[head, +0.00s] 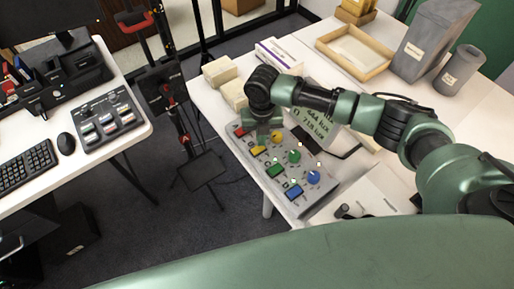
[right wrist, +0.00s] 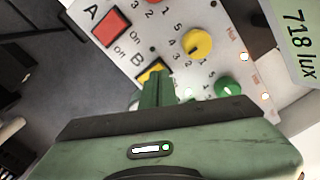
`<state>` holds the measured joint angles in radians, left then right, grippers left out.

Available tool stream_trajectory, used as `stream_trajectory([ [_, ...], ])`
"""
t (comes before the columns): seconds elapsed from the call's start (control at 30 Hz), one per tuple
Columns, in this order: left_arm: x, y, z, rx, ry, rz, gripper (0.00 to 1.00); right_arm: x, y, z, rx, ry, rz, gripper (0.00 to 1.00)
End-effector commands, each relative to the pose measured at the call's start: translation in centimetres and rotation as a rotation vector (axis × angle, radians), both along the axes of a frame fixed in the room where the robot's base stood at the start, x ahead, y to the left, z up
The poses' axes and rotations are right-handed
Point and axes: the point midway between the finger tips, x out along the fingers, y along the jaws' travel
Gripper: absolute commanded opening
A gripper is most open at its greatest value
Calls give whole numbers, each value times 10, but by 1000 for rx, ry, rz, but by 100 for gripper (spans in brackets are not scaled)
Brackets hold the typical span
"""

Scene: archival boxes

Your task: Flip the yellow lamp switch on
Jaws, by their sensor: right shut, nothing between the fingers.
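The yellow lamp switch (head: 258,151) is on a grey control panel (head: 262,181) at the table's left edge. In the right wrist view the yellow switch (right wrist: 152,73) sits beside the letter B, with On and Off marks near it. My right gripper (head: 263,138) is over the panel, fingers pointing down. In the right wrist view its shut, empty fingertips (right wrist: 157,88) overlap the lower part of the yellow switch. I cannot tell whether they touch it or which way the switch is tilted. My left gripper is not in view.
The red switch (right wrist: 112,27), yellow knob (right wrist: 197,44) and green knob (right wrist: 227,87) are close to the fingers. A green switch (head: 276,170) and blue switch (head: 295,192) are further along. A lux display (head: 316,124) stands behind the panel. Pale boxes (head: 220,72) are beyond.

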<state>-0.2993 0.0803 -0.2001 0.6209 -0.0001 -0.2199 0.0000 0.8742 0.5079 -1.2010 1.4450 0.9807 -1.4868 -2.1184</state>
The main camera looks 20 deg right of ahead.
Motion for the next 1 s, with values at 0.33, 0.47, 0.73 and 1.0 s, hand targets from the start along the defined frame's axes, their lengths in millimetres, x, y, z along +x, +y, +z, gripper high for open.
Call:
stream_trajectory([
  [0.33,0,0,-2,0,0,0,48,0,0,-4,0,0,0,0],
  [0.47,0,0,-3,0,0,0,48,0,0,-6,0,0,0,0],
  [0.73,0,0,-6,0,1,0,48,0,0,-10,0,0,0,0],
  [1.0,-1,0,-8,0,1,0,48,0,0,-14,0,0,0,0],
])
